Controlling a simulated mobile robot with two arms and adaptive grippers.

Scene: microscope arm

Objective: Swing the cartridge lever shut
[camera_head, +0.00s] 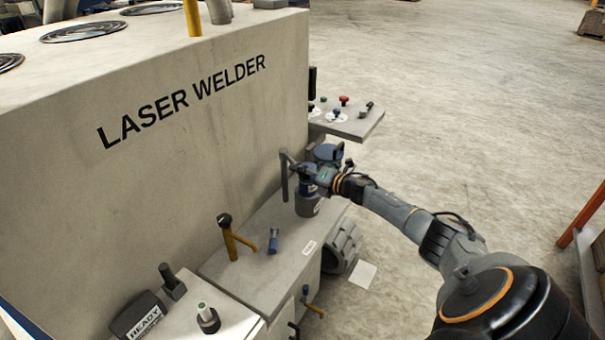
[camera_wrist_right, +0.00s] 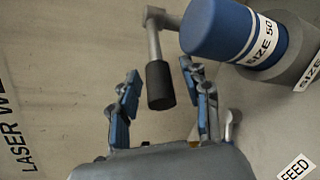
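The lever (camera_head: 285,178) is a grey bent rod beside the laser welder's wall. In the right wrist view its dark grip (camera_wrist_right: 160,85) hangs from a metal arm near the blue cylinder marked SIZE 50 (camera_wrist_right: 217,30). That blue cartridge (camera_head: 308,188) sits in a grey holder (camera_head: 308,207) on the ledge. My right gripper (camera_head: 312,168) is by the lever and cartridge. In its wrist view the blue-padded fingers (camera_wrist_right: 160,78) are open, one on each side of the grip, with gaps visible. I cannot tell the grip's depth between them. My left gripper is not in view.
The laser welder body (camera_head: 180,150) rises behind the ledge (camera_head: 255,255). A yellow-handled lever (camera_head: 232,240) and a small blue piece (camera_head: 273,241) are on the ledge. A side shelf (camera_head: 350,122) with coloured knobs stands beyond my gripper. The floor to the right is mostly clear.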

